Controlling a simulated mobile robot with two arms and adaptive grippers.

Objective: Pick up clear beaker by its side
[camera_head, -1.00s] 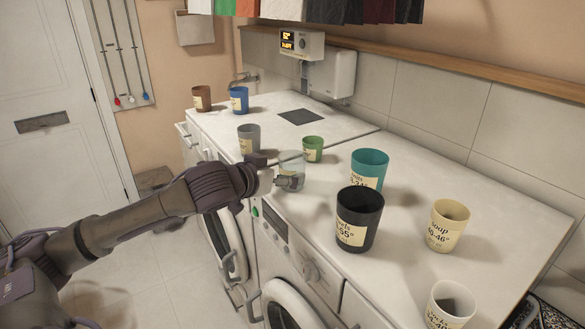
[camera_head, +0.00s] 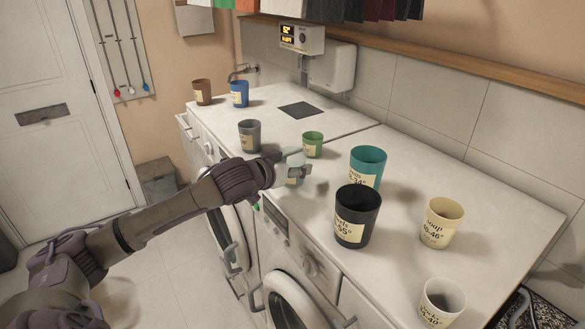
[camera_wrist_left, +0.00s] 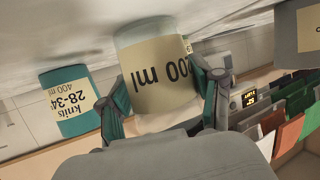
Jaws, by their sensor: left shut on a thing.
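The clear beaker (camera_head: 293,157), see-through with a cream label, is at the washer top's front edge. In the left wrist view the beaker (camera_wrist_left: 152,50) shows upside down, its label partly reading "00 ml". My left gripper (camera_head: 294,172) is shut on the beaker's side; in the wrist view its fingers (camera_wrist_left: 162,98) lie on either side of it. The fingers and arm hide part of the beaker in the head view. I cannot tell whether its base touches the top. My right gripper is not in view.
Near the beaker stand a grey cup (camera_head: 249,135), a green cup (camera_head: 312,145), a teal cup (camera_head: 367,166) and a black cup (camera_head: 356,217). A cream cup (camera_head: 441,222) and a white cup (camera_head: 440,303) stand to the right. Brown (camera_head: 202,92) and blue (camera_head: 239,94) cups are farther back.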

